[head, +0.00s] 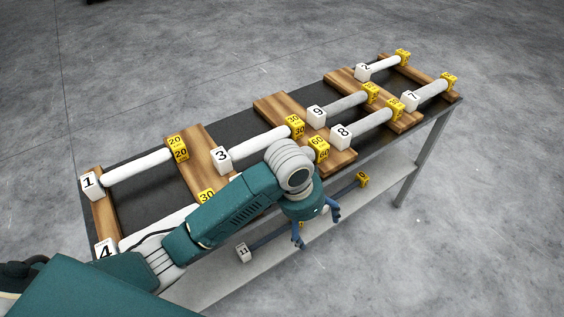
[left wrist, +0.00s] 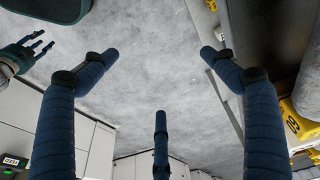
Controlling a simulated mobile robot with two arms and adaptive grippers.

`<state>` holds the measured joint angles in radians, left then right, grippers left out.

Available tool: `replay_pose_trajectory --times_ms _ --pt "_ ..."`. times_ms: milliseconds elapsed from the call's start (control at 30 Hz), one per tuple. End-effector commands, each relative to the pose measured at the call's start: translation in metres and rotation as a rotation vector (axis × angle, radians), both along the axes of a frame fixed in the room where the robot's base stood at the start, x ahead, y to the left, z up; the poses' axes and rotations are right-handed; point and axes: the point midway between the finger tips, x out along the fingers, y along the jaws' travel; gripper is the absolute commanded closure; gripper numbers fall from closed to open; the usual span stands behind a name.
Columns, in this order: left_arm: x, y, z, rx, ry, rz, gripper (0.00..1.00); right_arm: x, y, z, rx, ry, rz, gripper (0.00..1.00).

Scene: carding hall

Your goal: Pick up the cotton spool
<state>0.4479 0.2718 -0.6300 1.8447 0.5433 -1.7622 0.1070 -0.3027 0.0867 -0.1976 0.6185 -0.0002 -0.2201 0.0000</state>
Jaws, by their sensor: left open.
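Several white spools lie in rows on the rack, each with a white numbered cube at one end and a yellow one at the other. They include spool 1 (head: 138,167), spool 3 (head: 262,141), spool 8 (head: 368,122) and spool 7 (head: 430,91). Nothing marks one as the cotton spool. My left gripper (head: 317,225) is open and empty, beyond the rack's front edge near a yellow 60 cube (head: 319,149). My left arm hides most of that cube's spool. In the left wrist view its blue fingers (left wrist: 157,80) are spread over floor. My right gripper (left wrist: 22,58) shows there with fingers apart.
The rack has a dark top with wooden crosspieces (head: 206,160) and a metal leg (head: 422,160). A lower shelf (head: 222,279) holds a dark bar with a white 11 cube (head: 243,252) and a yellow cube (head: 362,180). Grey floor (head: 480,230) is clear at right.

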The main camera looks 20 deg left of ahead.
Motion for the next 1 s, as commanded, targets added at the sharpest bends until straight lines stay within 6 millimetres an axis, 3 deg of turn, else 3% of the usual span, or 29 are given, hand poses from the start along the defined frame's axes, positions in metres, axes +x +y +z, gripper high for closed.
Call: replay_pose_trajectory --times_ms 33,167,400,600,733,1000 --pt "0.007 0.003 0.021 0.032 -0.009 -0.030 0.15 0.002 0.000 0.004 0.001 -0.004 0.000 0.60" --pt "0.029 0.015 0.046 0.112 0.007 -0.062 0.15 0.005 0.001 0.003 0.002 -0.008 0.001 0.60" --pt "0.077 0.057 0.105 0.264 0.033 -0.035 0.15 0.005 0.006 0.003 0.008 -0.007 0.001 0.60" --pt "0.098 0.085 0.144 0.338 0.051 0.012 0.15 0.004 0.013 0.003 0.015 -0.006 -0.001 0.60" --pt "0.101 0.092 0.140 0.349 0.059 0.020 0.15 0.004 0.014 0.006 0.016 -0.006 0.000 0.60" --pt "0.105 0.098 0.102 0.347 0.058 0.022 0.15 0.004 0.010 0.012 0.011 -0.005 0.001 0.60"
